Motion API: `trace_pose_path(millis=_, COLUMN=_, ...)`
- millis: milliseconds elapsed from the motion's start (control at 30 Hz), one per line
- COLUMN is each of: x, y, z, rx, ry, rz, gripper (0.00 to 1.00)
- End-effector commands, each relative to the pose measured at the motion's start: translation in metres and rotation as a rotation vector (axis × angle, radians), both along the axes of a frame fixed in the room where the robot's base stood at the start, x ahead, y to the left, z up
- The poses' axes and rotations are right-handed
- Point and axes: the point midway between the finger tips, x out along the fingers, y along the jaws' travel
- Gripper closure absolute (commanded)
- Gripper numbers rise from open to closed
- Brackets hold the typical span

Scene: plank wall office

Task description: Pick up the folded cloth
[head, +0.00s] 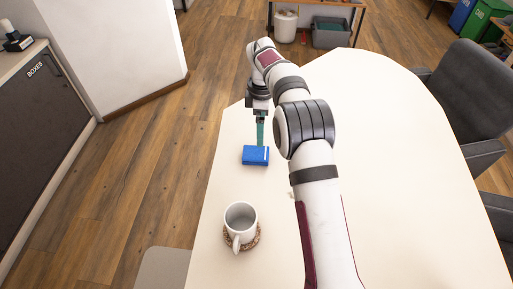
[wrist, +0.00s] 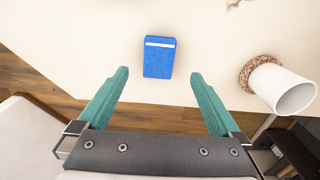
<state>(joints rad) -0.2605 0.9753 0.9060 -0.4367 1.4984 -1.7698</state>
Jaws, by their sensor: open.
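The folded cloth (head: 255,156) is a small blue block with a white stripe along one edge, lying on the table. It also shows in the wrist view (wrist: 158,60), at the upper middle, ahead of and between the fingertips. My gripper (wrist: 158,74) has two teal fingers spread wide, with nothing between them. In the head view my gripper (head: 261,145) points down over the cloth, near its far edge. The remaining gap between fingers and cloth is hard to judge.
A white mug (head: 240,222) stands on a round woven coaster (head: 257,241) nearer on the table, and also shows at the right of the wrist view (wrist: 284,90). The pale table (head: 400,170) is clear on the right. Its left edge is close to the cloth. Grey chairs (head: 467,95) stand at the right.

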Motion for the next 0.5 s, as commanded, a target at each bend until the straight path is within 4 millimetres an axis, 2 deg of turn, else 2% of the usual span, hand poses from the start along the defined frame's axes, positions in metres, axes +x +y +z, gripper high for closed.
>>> trace_pose_path(millis=100, x=-0.001, y=-0.001, z=-0.034, rx=0.000, ry=0.003, rz=-0.001, gripper=0.00)
trace_pose_path(millis=200, x=-0.001, y=-0.001, z=-0.053, rx=0.000, ry=0.002, rz=-0.003, gripper=0.00)
trace_pose_path(millis=333, x=0.000, y=-0.002, z=-0.069, rx=0.001, ry=0.002, rz=-0.005, gripper=0.00)
trace_pose_path(millis=500, x=0.000, y=-0.005, z=-0.103, rx=0.002, ry=0.001, rz=-0.004, gripper=0.00)
